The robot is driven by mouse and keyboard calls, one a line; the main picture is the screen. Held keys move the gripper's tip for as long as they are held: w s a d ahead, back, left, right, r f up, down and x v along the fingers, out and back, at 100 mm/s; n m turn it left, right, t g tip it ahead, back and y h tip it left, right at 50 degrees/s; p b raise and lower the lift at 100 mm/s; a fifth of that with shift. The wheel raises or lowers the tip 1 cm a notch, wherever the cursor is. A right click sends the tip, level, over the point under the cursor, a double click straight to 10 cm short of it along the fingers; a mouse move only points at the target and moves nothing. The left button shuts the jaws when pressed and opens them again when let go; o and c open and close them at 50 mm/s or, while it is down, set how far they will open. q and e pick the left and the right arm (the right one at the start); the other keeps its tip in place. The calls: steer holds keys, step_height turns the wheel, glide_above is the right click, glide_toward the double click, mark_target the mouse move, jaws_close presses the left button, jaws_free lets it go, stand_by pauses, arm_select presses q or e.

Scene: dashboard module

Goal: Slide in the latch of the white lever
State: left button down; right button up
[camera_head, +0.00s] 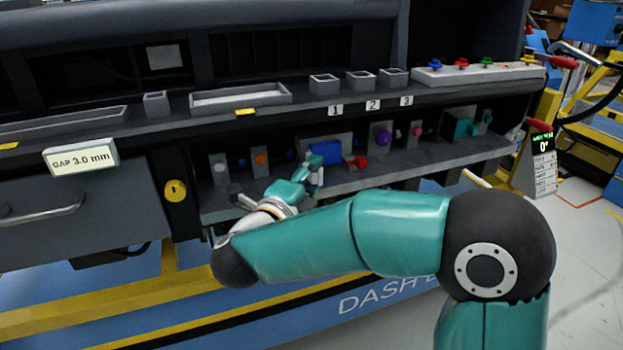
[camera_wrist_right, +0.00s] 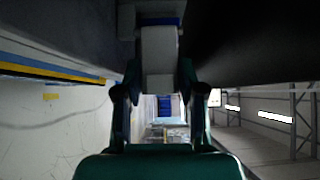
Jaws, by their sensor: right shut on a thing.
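My right gripper (camera_head: 309,171) reaches the lower shelf of the dashboard module from the front, beside a blue block (camera_head: 327,152). In the right wrist view, the two fingers of my right gripper (camera_wrist_right: 158,72) are shut on a pale grey-white piece (camera_wrist_right: 158,55), which looks like the white lever. A blue band (camera_wrist_right: 160,21) crosses just beyond this piece. In the head view the held piece is small and partly hidden by the fingers. I cannot make out the latch or its position. My left gripper is not in view.
The lower shelf (camera_head: 375,178) carries several knobs, including an orange one (camera_head: 261,158), a red one (camera_head: 360,162) and a purple one (camera_head: 384,138). Open grey bins (camera_head: 325,85) stand on the ledge above. A drawer (camera_head: 110,205) is at left.

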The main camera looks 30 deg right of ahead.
steer(key=shift+f, duration=0.2)
steer(key=o, duration=0.9)
steer(key=shift+r, duration=0.1)
steer(key=shift+a, duration=0.1)
steer(key=v, duration=1.2)
